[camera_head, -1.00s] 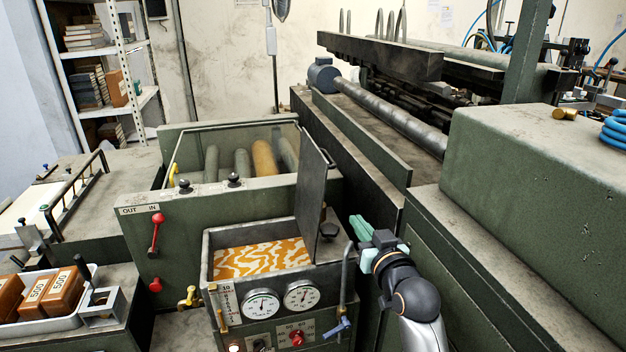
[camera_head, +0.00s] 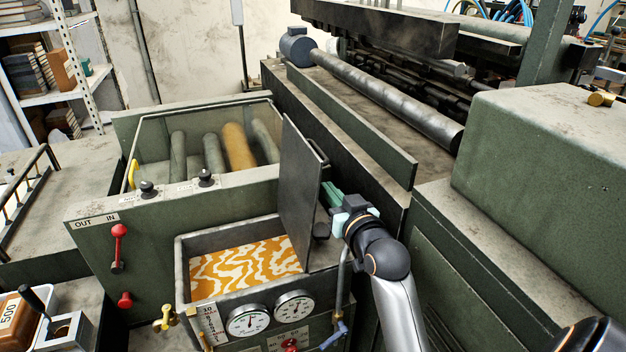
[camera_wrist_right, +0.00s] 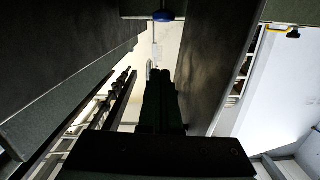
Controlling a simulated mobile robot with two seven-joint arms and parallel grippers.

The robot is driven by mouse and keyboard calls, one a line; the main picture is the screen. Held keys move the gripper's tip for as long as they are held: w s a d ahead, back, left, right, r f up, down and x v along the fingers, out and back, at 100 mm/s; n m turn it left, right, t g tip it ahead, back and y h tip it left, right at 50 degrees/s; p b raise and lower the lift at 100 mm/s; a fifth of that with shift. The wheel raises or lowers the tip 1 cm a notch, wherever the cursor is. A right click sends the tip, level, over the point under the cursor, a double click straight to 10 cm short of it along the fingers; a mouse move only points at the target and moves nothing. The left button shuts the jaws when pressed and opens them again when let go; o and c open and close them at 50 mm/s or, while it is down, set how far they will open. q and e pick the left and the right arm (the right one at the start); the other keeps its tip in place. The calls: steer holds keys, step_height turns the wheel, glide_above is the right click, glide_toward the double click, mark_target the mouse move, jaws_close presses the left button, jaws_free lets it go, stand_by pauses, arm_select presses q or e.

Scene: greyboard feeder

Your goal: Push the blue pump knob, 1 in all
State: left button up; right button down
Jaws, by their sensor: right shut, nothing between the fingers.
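A round blue knob (camera_wrist_right: 163,16) shows at the top middle of the right wrist view, above the line of the fingers. In the head view no blue round knob is clear; a blue valve handle (camera_head: 335,335) sits on a pipe at the tank's front right. I cannot tell whether the two are the same thing. My right gripper (camera_head: 329,193) is shut and empty, beside the outer face of the upright dark lid (camera_head: 298,200). Its dark fingers (camera_wrist_right: 160,100) also show in the wrist view, apart from the blue knob. My left gripper is not in view.
The open tank (camera_head: 183,265) holds an orange-and-white patterned surface. Two dials (camera_head: 248,321) and a red knob (camera_head: 290,344) are on its front. A long roller (camera_head: 390,90) and a green machine block (camera_head: 550,170) stand to the right. The gap beside the lid is narrow.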

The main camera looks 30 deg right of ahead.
steer(key=shift+w, duration=0.1)
stand_by(0.3)
steer(key=w+d+f+p, duration=0.1)
steer(key=w+f, duration=0.3)
steer(key=w, duration=0.6)
steer(key=shift+w+d+f, duration=0.25)
steer(key=shift+d+f, duration=0.15)
steer(key=shift+d, duration=0.1)
